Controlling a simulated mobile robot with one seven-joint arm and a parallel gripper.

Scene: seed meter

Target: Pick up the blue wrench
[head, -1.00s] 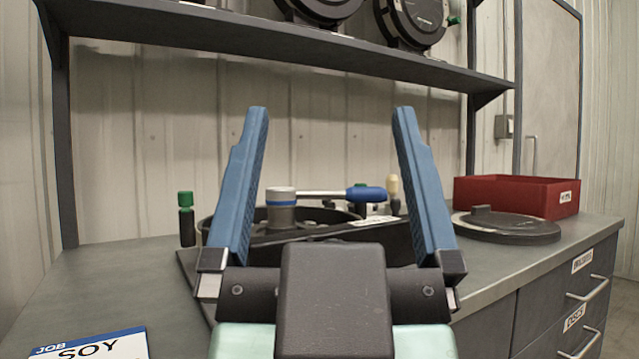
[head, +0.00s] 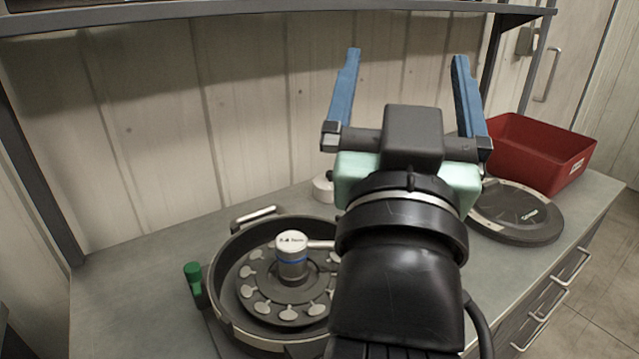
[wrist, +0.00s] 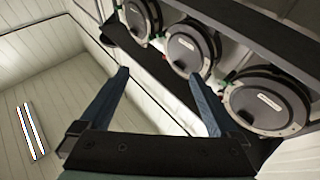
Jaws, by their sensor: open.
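In the head view the blue wrench (head: 321,244) shows only as a short bright metal shaft. It runs right from a grey cylinder with a blue band (head: 291,257) at the middle of a round dark seed meter (head: 225,318) on the bench. Its blue handle is hidden behind my arm. My gripper (head: 405,55) is raised above and beyond the meter, with its two blue fingers wide apart and nothing between them. In the wrist view my gripper (wrist: 159,75) faces the upper wall and shelf, and the wrench is not in that view.
A round black disc unit (head: 520,212) and a red bin (head: 540,150) sit on the right of the bench. A shelf (head: 250,12) crosses above; round units (wrist: 268,102) show in the wrist view. The bench's left is clear.

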